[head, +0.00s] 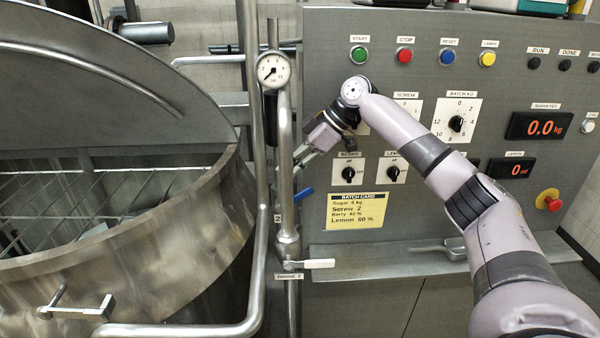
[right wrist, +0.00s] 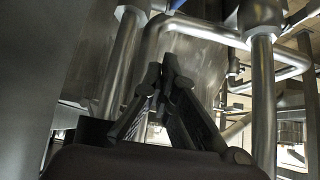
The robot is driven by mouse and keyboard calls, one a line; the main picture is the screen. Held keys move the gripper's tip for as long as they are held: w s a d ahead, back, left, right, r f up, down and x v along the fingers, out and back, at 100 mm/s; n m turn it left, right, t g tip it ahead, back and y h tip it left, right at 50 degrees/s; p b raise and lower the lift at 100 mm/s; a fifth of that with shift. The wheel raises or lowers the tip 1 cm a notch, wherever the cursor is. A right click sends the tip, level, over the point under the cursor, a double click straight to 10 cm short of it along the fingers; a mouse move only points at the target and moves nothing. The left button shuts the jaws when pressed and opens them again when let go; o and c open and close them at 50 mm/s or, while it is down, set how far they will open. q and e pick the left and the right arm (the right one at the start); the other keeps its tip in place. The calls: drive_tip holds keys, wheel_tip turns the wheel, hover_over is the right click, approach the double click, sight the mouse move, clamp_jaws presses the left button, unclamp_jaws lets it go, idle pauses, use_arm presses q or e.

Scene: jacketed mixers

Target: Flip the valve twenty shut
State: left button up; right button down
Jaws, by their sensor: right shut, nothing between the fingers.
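A valve with a blue lever (head: 303,198) sits on the upright pipe left of the panel. Its lever points up and to the right, away from the pipe. A small tag (head: 277,218) beside it shows a "2"; the rest is hidden or too small to read. A bit of blue (right wrist: 176,4) shows at the top of the right wrist view. My right gripper (head: 299,158) is above the blue lever, near the pipe and apart from the lever. Its fingers (right wrist: 169,70) meet at the tips with nothing between them. My left gripper is out of view.
A lower valve with a white lever (head: 310,264) is tagged "RINSE 2" (head: 289,277). A pressure gauge (head: 273,70) is above. The large steel vessel (head: 200,215) stands left. The control panel (head: 440,215) with knobs and buttons is behind my right arm, with a ledge (head: 380,254) below.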

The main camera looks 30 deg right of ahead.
sight(310, 186)
drive_tip(key=f, duration=0.1)
drive_tip(key=s+d+f+p, duration=0.1)
drive_tip(key=shift+s+d+f, duration=0.1)
drive_tip(key=shift+d+f, duration=0.2)
drive_tip(key=shift+s+d+f, duration=0.1)
drive_tip(key=shift+d+f, duration=0.15)
drive_tip(key=shift+f, duration=0.05)
drive_tip(key=shift+a, duration=0.1)
drive_tip(key=shift+f, duration=0.1)
drive_tip(key=d+f+y+b, duration=0.1)
drive_tip(key=b, duration=0.3)
drive_tip(key=s+d+f+t+y+b, duration=0.1)
drive_tip(key=b, duration=0.3)
drive_tip(key=shift+s+f+t+y, duration=0.1)
drive_tip(key=shift+f+t+y, duration=0.15)
drive_tip(key=shift+t+y, duration=0.05)
drive_tip(key=shift+d, duration=0.25)
drive_tip(key=shift+s, duration=0.1)
